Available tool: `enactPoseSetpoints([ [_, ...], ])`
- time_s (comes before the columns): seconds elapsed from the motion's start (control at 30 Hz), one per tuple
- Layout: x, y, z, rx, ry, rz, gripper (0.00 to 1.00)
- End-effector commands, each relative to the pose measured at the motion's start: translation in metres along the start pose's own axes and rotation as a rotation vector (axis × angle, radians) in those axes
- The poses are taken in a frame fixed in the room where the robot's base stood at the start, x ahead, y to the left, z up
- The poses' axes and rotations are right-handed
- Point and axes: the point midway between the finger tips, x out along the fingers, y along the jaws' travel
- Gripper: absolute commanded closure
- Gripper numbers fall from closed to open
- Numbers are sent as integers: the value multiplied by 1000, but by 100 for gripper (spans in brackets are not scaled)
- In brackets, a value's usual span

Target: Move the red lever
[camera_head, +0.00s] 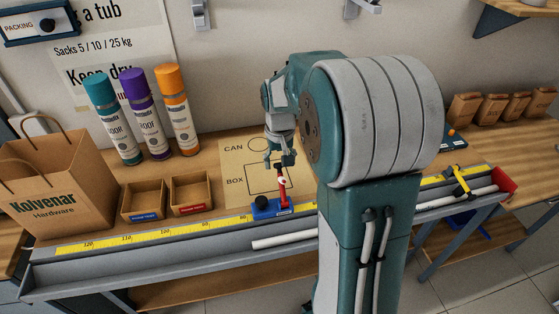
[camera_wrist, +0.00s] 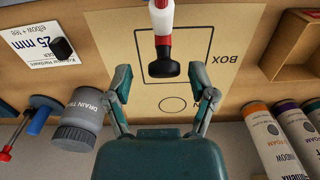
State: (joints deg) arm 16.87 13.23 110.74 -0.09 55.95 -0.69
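The red lever (camera_head: 282,190) stands upright on a blue base (camera_head: 265,208) at the bench's front rail. It has a white band and a dark tip. In the wrist view the lever (camera_wrist: 163,41) comes in from the top edge, its black grip (camera_wrist: 164,66) pointing toward my gripper. My gripper (camera_wrist: 165,92) is open and empty, its two fingers apart, with the grip just beyond and between their tips. In the head view my gripper (camera_head: 281,160) is just above and behind the lever's tip. The base is out of the wrist view.
A sheet marked CAN and BOX (camera_head: 235,158) lies under my gripper. Two small open bins (camera_head: 146,200), several spray cans (camera_head: 183,110) and a paper bag (camera_head: 62,190) stand to the left. A yellow rule (camera_head: 150,233) runs along the front. A grey drain tin (camera_wrist: 80,120) is nearby.

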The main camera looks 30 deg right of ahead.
Motion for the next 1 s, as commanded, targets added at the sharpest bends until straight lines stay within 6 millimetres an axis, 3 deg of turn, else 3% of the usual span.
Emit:
enactPoseSetpoints([
  [0.03, 0, 0, 0, -1, 0, 0, 50],
  [0.13, 0, 0, 0, -1, 0, 0, 94],
  [0.17, 0, -1, 0, -1, 0, 0, 100],
  [0.63, -3, -4, 6, -2, 55, 1, 100],
  [1.0, -16, -6, 39, -1, 328, 0, 100],
])
